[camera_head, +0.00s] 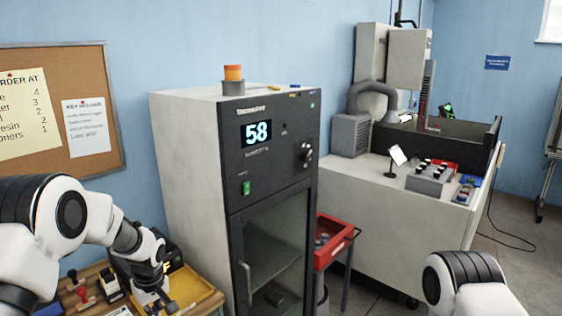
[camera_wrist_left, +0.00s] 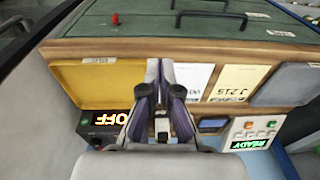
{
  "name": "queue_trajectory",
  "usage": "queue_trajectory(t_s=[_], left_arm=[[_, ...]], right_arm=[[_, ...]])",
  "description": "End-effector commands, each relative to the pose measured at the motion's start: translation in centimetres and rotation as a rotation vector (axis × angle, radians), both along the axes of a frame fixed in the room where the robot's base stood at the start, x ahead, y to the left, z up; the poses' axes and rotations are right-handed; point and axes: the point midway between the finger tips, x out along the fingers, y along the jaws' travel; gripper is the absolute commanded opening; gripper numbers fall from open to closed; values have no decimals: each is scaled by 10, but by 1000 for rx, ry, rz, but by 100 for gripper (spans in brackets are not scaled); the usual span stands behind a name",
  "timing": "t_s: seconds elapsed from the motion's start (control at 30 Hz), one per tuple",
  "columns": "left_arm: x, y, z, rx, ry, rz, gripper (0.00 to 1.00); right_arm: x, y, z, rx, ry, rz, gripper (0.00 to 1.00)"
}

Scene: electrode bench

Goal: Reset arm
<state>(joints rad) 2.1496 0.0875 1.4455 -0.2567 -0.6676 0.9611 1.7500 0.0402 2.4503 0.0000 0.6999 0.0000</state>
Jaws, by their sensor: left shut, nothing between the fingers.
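My left arm comes in from the left in the head view, with its left gripper (camera_head: 157,297) pointing down over the wooden bench at the lower left. In the left wrist view the fingers of this gripper (camera_wrist_left: 160,72) are together, with nothing held between them. Below them is the bench with a yellow tray (camera_wrist_left: 92,84) to the left and paper cards (camera_wrist_left: 236,82) to the right. A part of my right arm (camera_head: 465,280) shows at the bottom right of the head view, but its gripper is out of the picture.
A tall oven cabinet (camera_head: 183,170) with a display reading 58 stands right of the bench. A red tray (camera_head: 333,243) is beside it. A black box (camera_wrist_left: 101,121) reading OFF and a panel (camera_wrist_left: 253,132) reading READY sit near the left gripper. Stamps (camera_head: 83,290) stand at the bench's left.

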Motion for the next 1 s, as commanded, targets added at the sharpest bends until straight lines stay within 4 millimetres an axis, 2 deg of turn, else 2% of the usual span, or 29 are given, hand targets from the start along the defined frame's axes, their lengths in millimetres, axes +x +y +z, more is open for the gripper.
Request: queue_trajectory(t_s=[0.03, 0.17, 0.27, 0.37, 0.47, 0.57, 0.63, 0.73, 0.8, 0.83, 0.93, 1.0], left_arm=[[-6, -1, -17, 0, 22, -1, 0], [-28, -3, -52, -1, 87, -4, 0], [-53, -6, -83, -6, 153, -4, 0], [-84, -11, -120, -16, 219, -5, 0], [-126, -18, -164, -36, 290, -19, 0], [-188, -29, -219, -74, 365, -66, 0], [-243, -39, -257, -113, 409, -124, 0], [-330, -53, -296, -175, 431, -252, 0], [-381, -60, -299, -201, 390, -383, 0], [-391, -61, -294, -199, 356, -439, 0], [-393, -59, -277, -158, 222, -612, 0], [-377, -57, -276, -117, 135, -708, 0]], right_arm=[[0, 0, -7, 0, -1, 0, 40], [1, 0, -15, 0, -1, 1, 40], [1, 0, -23, 0, -1, 1, 40], [1, 0, -32, 0, -1, 0, 40], [0, 0, -43, 0, 0, 0, 40], [1, 0, -60, 0, 0, 0, 40], [1, 0, -73, 0, 0, 0, 40], [1, 0, -90, 0, -1, 0, 40], [1, 0, -95, 0, 0, 0, 40], [1, 0, -94, 0, 0, 0, 40], [1, 0, -89, 0, -1, 0, 40], [1, 0, -89, 0, -1, 0, 40]])
